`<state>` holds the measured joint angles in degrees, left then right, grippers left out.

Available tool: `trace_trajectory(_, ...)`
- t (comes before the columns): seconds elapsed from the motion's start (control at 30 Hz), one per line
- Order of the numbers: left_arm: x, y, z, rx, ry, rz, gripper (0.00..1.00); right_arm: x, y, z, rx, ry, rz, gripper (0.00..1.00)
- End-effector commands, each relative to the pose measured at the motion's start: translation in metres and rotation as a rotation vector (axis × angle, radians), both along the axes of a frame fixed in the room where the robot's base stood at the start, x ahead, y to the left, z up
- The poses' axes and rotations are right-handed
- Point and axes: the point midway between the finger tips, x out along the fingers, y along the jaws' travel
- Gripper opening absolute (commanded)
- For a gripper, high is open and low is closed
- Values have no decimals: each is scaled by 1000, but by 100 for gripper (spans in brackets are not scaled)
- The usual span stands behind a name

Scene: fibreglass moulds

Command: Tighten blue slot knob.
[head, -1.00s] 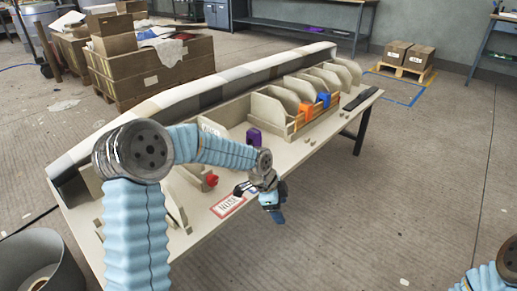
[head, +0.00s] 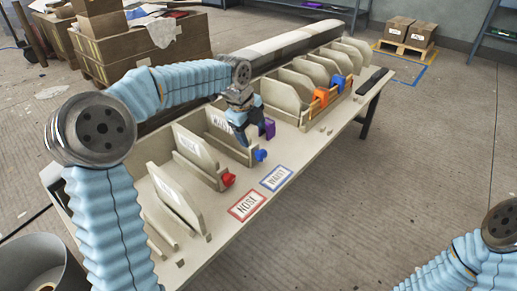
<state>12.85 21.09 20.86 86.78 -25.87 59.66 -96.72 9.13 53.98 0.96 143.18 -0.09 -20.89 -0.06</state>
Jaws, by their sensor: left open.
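A small blue knob (head: 260,155) sits at the front end of a beige mould slot, beside the blue-framed WAIST card (head: 277,178) on the table. My left gripper (head: 246,138) is open and points down over that slot, just above and behind the blue knob. I cannot tell whether it touches anything. A red knob (head: 228,180) is on the nearer slot, by the red-framed NOSE card (head: 247,205). A purple knob (head: 269,129) is just beyond the gripper. My right arm shows at the bottom right, but its gripper is out of the picture.
Farther along the table (head: 309,155) are an orange knob (head: 320,97) and another blue one (head: 338,82) on more slots. A dark flat item (head: 373,80) lies at the far end. The table's front strip is mostly clear. A grey bin (head: 28,262) stands at the lower left.

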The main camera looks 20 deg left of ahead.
Motion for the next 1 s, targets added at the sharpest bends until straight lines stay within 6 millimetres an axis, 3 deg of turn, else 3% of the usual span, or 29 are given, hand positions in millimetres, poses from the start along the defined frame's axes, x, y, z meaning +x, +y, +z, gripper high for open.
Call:
trace_trajectory(0.2, 15, -6, -53, 0, 4, -1, 69, 1, -1, -5, -2, -2, -3, 43)
trace_trajectory(0.43, 27, -10, -89, 0, 2, 0, 69, 1, -2, -7, -3, -2, -4, 43)
trace_trajectory(0.87, 30, -11, -100, -1, 0, 0, 69, 1, -3, -8, -3, -3, -5, 43)
trace_trajectory(1.0, 30, -11, -100, 0, 0, 0, 49, 1, -3, -8, -3, -3, -5, 43)
